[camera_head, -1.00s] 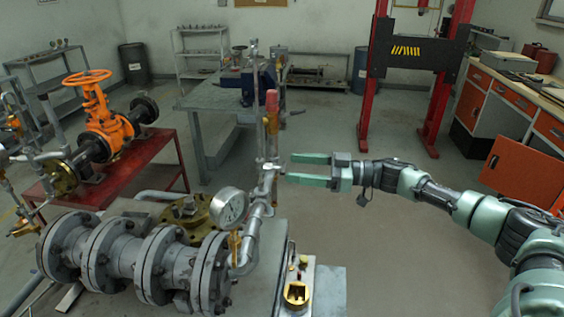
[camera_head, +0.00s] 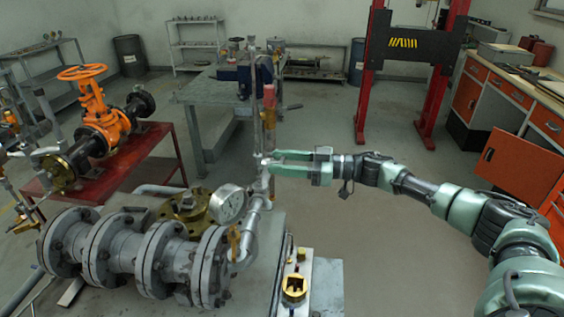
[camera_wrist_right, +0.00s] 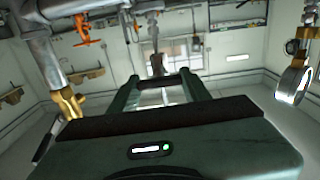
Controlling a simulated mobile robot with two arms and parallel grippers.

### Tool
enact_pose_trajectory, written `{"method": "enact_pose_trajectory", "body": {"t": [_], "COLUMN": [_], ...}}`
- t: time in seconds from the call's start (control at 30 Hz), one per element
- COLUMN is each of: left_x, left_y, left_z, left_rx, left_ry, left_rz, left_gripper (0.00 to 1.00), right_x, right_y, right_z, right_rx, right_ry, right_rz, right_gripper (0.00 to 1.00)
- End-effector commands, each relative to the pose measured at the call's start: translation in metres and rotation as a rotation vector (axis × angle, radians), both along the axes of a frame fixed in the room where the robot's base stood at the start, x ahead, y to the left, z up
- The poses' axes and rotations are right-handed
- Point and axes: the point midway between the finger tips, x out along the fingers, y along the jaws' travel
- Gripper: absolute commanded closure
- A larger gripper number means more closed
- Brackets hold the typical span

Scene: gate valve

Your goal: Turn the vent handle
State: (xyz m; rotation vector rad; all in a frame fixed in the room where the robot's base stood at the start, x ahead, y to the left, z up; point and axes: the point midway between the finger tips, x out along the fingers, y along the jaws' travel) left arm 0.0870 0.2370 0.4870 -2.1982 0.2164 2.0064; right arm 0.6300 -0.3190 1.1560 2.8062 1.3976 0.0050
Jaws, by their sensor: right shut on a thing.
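My right gripper (camera_head: 272,163) reaches in from the right in the head view, with its green fingers at the grey fitting (camera_head: 264,183) on the upright vent pipe. It is shut on a small grey part there, apparently the vent handle, which the fingers mostly hide. In the wrist view, the two fingers of the right gripper (camera_wrist_right: 158,76) point away from the camera, and a grey upright part (camera_wrist_right: 155,62) shows between their tips. A red-tipped piece (camera_head: 270,96) stands above the fitting. My left gripper is not in view.
A round pressure gauge (camera_head: 230,204) sits just left of the vent pipe, above a flanged grey pipe (camera_head: 125,258). An orange gate valve (camera_head: 103,122) stands on a red table at the left. Open floor (camera_head: 385,240) lies below my right arm.

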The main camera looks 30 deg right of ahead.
Motion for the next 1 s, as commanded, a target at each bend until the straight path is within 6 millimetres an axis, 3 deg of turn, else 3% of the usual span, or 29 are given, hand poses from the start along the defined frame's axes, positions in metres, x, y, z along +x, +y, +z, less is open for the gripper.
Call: {"method": "enact_pose_trajectory", "body": {"t": [0.37, 1.0], "left_x": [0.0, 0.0], "left_y": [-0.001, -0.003], "left_z": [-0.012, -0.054], "left_rx": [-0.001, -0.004], "left_ry": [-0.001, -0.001], "left_rz": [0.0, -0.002], "left_gripper": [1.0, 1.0], "right_x": [-0.001, -0.002], "right_y": [0.001, 0.002], "right_z": [-0.002, -0.005], "right_rx": [-0.102, -0.462], "right_ry": [-0.136, -0.616], "right_rz": [0.001, -0.001], "right_gripper": [0.93, 0.93]}}
